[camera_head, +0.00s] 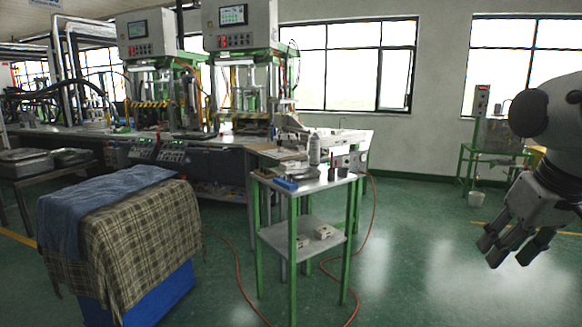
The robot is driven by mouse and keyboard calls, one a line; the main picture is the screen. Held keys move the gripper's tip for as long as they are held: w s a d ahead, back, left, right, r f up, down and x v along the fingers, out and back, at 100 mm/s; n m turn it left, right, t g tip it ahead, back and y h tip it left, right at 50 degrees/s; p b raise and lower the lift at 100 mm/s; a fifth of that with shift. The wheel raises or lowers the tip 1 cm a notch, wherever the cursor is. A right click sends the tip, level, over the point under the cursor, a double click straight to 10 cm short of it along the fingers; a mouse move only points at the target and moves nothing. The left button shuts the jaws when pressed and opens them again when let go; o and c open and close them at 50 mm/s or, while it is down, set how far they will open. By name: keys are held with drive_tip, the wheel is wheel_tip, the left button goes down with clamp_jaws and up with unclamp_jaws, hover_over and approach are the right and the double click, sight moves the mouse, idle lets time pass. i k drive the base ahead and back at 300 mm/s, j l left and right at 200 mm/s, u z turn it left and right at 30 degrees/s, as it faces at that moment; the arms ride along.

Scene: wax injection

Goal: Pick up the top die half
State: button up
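Small pale grey blocks (323,232) lie on the lower shelf of a green-legged cart. They may be the die halves, but they are too small to tell which is the top one. My gripper (511,256) hangs at the far right, pointing down and left over the floor. Its dark fingers look spread, with a gap between the tips and nothing visible in it. It is well apart from the cart and its blocks.
The cart's metal top (325,183) holds a bottle (314,149), a blue item (286,184) and small cups. A cloth-covered blue bin (160,305) stands left. A red hose (240,280) crosses the floor. Wax machines (240,80) stand behind.

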sight(291, 165)
drive_tip(key=u, duration=0.25)
drive_tip(key=i+l+u, duration=0.2)
drive_tip(key=u, duration=0.15)
drive_tip(key=i+l+u, duration=0.4)
drive_tip(key=i+l, duration=0.9)
drive_tip(key=i+l+u, duration=0.15)
drive_tip(key=i+l, duration=0.35)
drive_tip(key=l, duration=0.2)
drive_tip(key=i+l, duration=0.45)
drive_tip(key=l, duration=0.15)
drive_tip(key=u, duration=0.05)
